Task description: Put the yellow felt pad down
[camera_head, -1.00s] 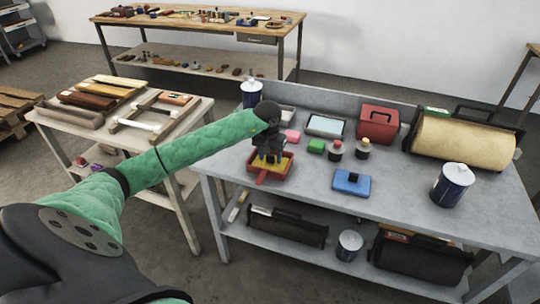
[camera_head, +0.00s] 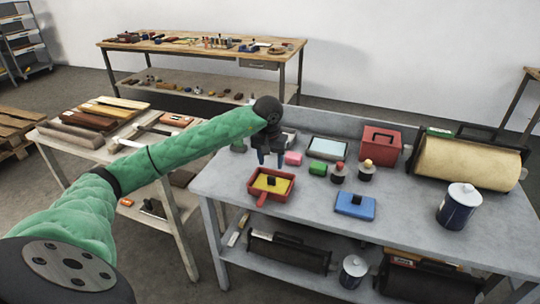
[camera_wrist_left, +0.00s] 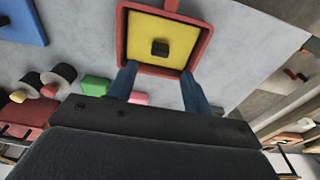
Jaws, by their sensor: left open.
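The yellow felt pad (camera_head: 264,183) with a small black grip lies inside the red tray (camera_head: 250,190) on the grey table's left part. In the left wrist view the yellow pad (camera_wrist_left: 180,52) fills the floor of the red tray (camera_wrist_left: 120,30). My left gripper (camera_head: 270,164) is open and empty, raised above the table just behind the tray. Its two blue fingers (camera_wrist_left: 165,88) are apart in the left wrist view, clear of the pad's grip. My right gripper is not in view.
A blue pad (camera_head: 355,205) lies nearer the front. A red box (camera_head: 380,141) and a big roller (camera_head: 470,160) stand at the back right.

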